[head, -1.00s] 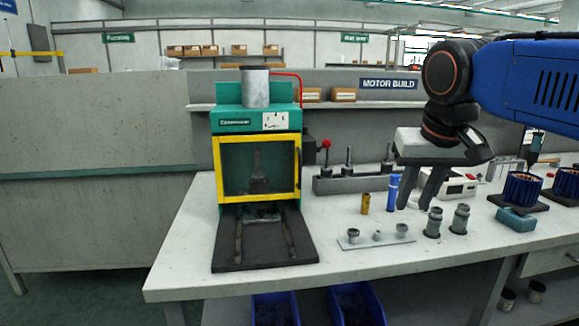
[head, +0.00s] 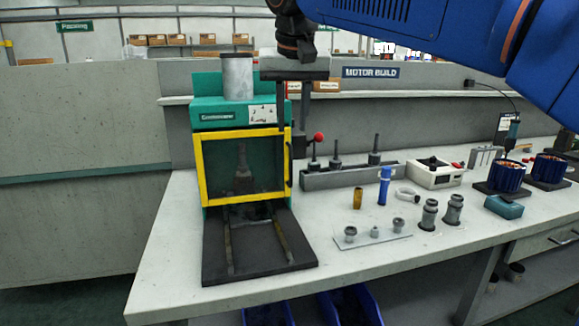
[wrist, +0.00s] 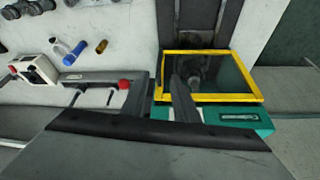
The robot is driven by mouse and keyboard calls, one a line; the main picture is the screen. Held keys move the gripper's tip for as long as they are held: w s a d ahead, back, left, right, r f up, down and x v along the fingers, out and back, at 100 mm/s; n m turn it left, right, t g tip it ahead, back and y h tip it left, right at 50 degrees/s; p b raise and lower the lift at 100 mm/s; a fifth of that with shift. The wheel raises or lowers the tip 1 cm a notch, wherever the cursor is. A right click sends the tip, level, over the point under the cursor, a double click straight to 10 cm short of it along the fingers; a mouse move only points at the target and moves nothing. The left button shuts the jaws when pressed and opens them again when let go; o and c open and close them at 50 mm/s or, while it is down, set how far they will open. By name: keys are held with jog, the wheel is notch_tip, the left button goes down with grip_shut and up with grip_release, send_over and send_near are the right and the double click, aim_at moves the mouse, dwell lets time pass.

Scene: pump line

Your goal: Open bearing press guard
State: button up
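The bearing press (head: 218,108) is a teal machine at the left of the bench with a grey cylinder on top. Its guard (head: 240,203), a yellow frame with a dark clear pane, is shut across the front. A dark upright handle (head: 289,170) is on the guard's right side. The guard also shows in the wrist view (wrist: 215,97). My gripper (head: 291,142) points down at the guard's upper right edge, above the handle. Its fingers are apart and nothing shows between them. In the wrist view my gripper (wrist: 160,88) has one finger over the pane; contact cannot be told.
A red-knobbed lever (head: 318,137) stands right of the press, close to my gripper. A dark base with rails (head: 260,250) extends before the guard. A blue bottle (head: 384,187) and small metal parts stand on the bench.

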aim_at(291, 162)
jog(key=x, duration=1.4)
jog(key=shift+d+f, duration=0.1)
jog(key=shift+f, duration=0.15)
grip_shut()
dwell(0.9)
